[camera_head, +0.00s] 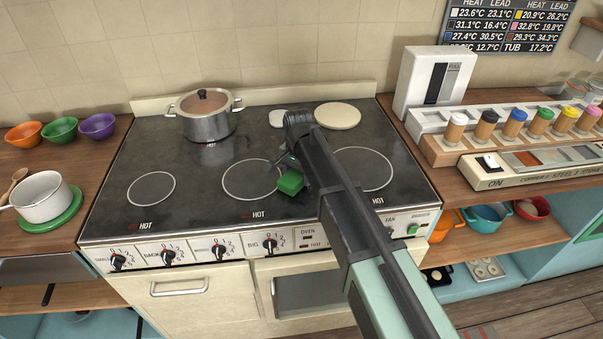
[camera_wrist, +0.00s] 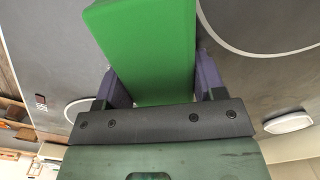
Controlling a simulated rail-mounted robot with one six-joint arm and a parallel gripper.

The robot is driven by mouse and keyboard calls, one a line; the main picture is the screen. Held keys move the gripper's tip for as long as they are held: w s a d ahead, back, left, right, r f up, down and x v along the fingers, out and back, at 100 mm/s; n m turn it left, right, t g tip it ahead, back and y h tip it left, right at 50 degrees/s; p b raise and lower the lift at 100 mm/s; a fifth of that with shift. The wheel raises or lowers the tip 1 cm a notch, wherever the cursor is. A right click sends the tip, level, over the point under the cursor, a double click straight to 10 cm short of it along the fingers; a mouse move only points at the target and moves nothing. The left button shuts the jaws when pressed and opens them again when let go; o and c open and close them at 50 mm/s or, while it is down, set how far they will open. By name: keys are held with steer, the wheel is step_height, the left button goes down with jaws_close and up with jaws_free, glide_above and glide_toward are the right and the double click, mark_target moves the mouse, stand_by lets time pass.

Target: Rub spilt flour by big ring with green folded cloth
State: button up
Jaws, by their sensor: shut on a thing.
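My gripper (camera_head: 288,163) is shut on the green folded cloth (camera_head: 291,182), low over the middle of the dark hob. In the wrist view the cloth (camera_wrist: 146,45) sticks out as a bright green block between the two purple-grey fingers (camera_wrist: 157,80). I cannot tell if the cloth touches the glass. White ring outlines mark the hob: a small left ring (camera_head: 151,189), a middle ring (camera_head: 238,180) beside the cloth, and a wide right ring (camera_head: 363,168) partly behind my arm. I cannot make out the flour; my arm hides part of the hob.
A lidded steel pot (camera_head: 208,118) stands at the hob's back left. A cream disc (camera_head: 338,115) and a small white item (camera_head: 280,119) lie at the back. Control knobs (camera_head: 220,250) line the front edge. A rack of capped jars (camera_head: 514,127) stands on the right counter. The front left glass is clear.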

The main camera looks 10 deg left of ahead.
steer(key=shift+a+r+p, duration=0.2)
steer(key=shift+r+p, duration=2.55)
steer(key=shift+r, duration=0.2)
step_height(320, 180, up, 3)
steer(key=p, duration=0.3)
steer(key=shift+r, duration=0.15)
